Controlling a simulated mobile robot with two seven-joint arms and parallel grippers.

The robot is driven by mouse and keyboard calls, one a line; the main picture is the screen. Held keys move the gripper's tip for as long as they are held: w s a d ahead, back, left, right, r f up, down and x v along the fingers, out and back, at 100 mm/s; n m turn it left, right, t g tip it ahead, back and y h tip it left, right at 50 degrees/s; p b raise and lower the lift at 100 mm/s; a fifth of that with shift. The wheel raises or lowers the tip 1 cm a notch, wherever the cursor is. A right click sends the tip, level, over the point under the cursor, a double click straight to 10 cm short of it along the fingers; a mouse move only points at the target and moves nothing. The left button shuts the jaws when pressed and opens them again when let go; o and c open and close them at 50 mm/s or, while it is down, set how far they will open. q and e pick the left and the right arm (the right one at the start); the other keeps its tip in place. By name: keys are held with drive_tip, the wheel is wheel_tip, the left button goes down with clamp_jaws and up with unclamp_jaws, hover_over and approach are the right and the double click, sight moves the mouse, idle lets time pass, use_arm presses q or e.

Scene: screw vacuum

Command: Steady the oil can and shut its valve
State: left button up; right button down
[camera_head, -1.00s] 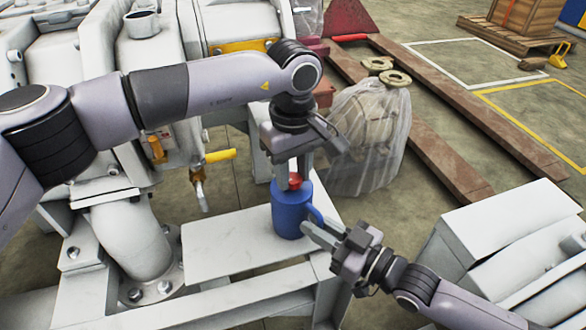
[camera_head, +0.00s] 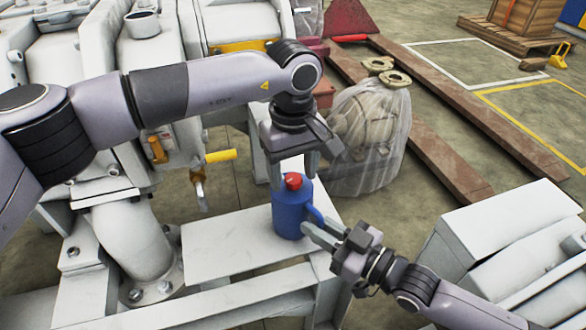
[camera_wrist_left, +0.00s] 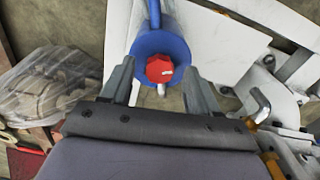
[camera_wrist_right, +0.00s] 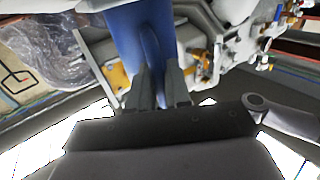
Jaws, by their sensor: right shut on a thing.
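The blue oil can (camera_head: 289,212) stands upright on a white metal ledge (camera_head: 205,262). Its red valve knob (camera_head: 293,181) is on top and shows in the left wrist view (camera_wrist_left: 159,69) between the fingers. My left gripper (camera_head: 293,180) points down above the can, open, with one finger on each side of the knob and a gap to it. My right gripper (camera_head: 312,230) is shut on the can's blue handle (camera_head: 314,214). The can and the fingers at the handle also show in the right wrist view (camera_wrist_right: 150,60).
White machinery with a thick pipe (camera_head: 133,238) stands left of the ledge. A plastic-wrapped bundle (camera_head: 370,130) sits on the floor behind the can. A white box-like structure (camera_head: 510,250) is at the right.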

sight(293, 178)
use_arm(q)
wheel_tip(293, 178, up, 12)
idle(0.6)
use_arm(e)
drive_tip(key=c, duration=1)
unclamp_jaws()
